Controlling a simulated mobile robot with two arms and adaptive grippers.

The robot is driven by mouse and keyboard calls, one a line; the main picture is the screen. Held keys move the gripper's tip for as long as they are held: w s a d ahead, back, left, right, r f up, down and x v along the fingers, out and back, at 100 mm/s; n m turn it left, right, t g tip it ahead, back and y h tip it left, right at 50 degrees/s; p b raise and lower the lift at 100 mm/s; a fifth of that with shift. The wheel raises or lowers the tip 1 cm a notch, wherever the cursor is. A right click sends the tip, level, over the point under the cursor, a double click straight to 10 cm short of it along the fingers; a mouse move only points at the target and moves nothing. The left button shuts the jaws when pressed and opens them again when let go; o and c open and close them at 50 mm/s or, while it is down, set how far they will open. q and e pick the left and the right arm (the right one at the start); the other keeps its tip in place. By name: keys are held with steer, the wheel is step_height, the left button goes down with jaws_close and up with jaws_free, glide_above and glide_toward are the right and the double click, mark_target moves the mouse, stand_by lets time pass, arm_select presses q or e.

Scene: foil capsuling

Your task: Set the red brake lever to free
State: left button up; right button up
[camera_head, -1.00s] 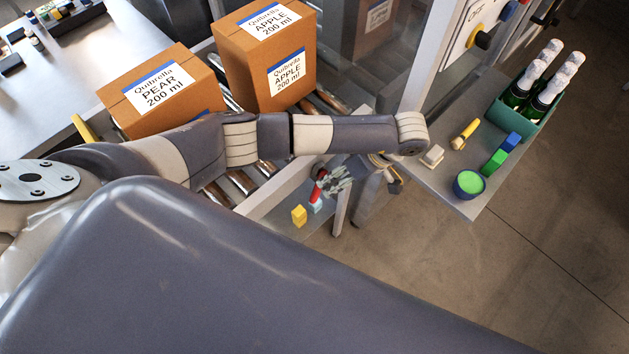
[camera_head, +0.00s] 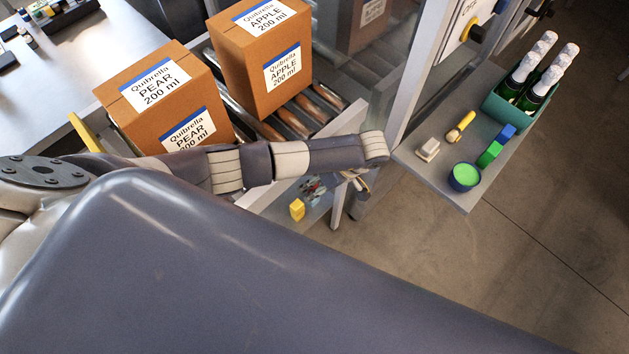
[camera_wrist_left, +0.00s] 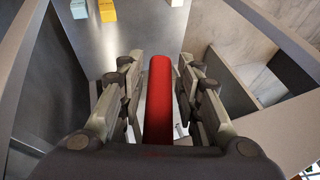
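The red brake lever (camera_wrist_left: 159,95) stands in the middle of the left wrist view as a long rounded red bar. My left gripper (camera_wrist_left: 161,66) has one finger on each side of it. Narrow gaps show between the lever and the fingers, so the gripper looks open around it, not clamped. In the head view my left gripper (camera_head: 313,187) is small, below the end of my left arm and beside the conveyor. My right gripper is in neither view.
A yellow block (camera_head: 297,209) and a light blue block (camera_wrist_left: 78,9) sit near the lever. Boxes marked PEAR (camera_head: 165,95) and APPLE (camera_head: 262,65) stand on the roller conveyor (camera_head: 290,121). A side shelf (camera_head: 458,190) holds bottles, a green-filled tub and small items.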

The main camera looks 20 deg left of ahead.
arm_select(q)
jaws_close()
steer(key=shift+f+b, duration=0.1)
steer(key=shift+b, duration=0.4)
steer(key=g+b, duration=0.1)
steer(key=b, duration=0.1)
steer(key=s+g+y+b, duration=0.1)
steer(key=b, duration=0.1)
steer(key=shift+a, duration=0.2)
steer(key=shift+s+r+m+g, duration=0.25)
steer(key=shift+r+m+g, duration=0.05)
steer(key=shift+r, duration=0.05)
steer(key=shift+s+a+r+g+y, duration=0.1)
steer(key=shift+s+r+g+y, duration=0.05)
steer(key=shift+r+g+y, duration=0.2)
steer(key=shift+s+a+r+m+g+y, duration=0.15)
steer(key=shift+s+r+m+g+y, duration=0.15)
steer(key=shift+s+r+g, duration=0.35)
steer(key=shift+w+f, duration=0.1)
steer(key=shift+f, duration=0.1)
steer(key=shift+o, duration=2.4)
jaws_free()
